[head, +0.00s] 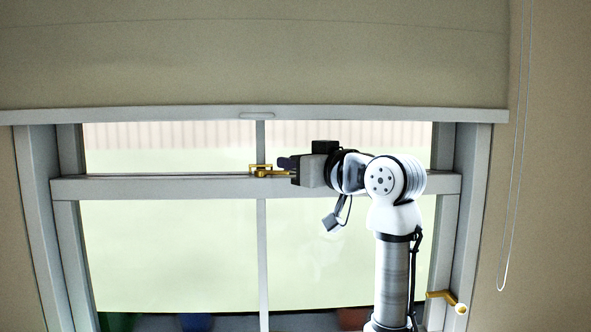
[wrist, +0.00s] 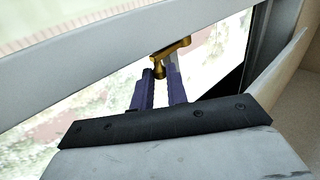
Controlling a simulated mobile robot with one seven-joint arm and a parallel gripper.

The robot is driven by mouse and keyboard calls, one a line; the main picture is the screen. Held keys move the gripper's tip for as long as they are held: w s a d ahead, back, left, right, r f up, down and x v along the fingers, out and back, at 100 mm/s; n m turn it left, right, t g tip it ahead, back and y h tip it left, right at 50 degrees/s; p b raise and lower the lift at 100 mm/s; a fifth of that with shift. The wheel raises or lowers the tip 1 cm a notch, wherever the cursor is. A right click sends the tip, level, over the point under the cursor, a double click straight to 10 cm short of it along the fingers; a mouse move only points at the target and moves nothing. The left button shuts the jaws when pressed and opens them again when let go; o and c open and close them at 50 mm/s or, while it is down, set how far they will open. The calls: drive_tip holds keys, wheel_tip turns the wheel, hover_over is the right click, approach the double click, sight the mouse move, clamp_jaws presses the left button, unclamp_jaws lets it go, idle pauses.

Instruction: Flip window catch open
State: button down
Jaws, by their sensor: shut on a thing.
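The brass window catch (head: 262,170) sits on the middle rail of the window, where the upright glazing bar crosses it. Its lever points right, towards my gripper (head: 287,171), which reaches in from the right at rail height. In the wrist view the catch (wrist: 170,49) is a gold piece just beyond the fingertips, with a knob hanging at its left end. My gripper (wrist: 160,75) shows two dark purple fingers, shut on the catch's lever. The exact contact is small and partly hidden by the fingers.
The window's middle rail (head: 160,187) runs left and right behind my gripper. A blind (head: 240,60) hangs above, with a cord loop (head: 512,200) on the right. A second brass handle (head: 446,298) is at lower right.

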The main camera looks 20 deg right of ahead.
drive_tip(key=s+a+m+g+h+b, duration=0.2)
drive_tip(key=a+m+g+h+b, duration=0.4)
drive_tip(key=m+h, duration=1)
drive_tip(key=shift+s+a+g+h, duration=0.25)
drive_tip(key=shift+a+h, duration=1.15)
drive_tip(key=shift+h, duration=1.9)
drive_tip(key=c, duration=1.4)
unclamp_jaws()
drive_tip(key=shift+w, duration=0.1)
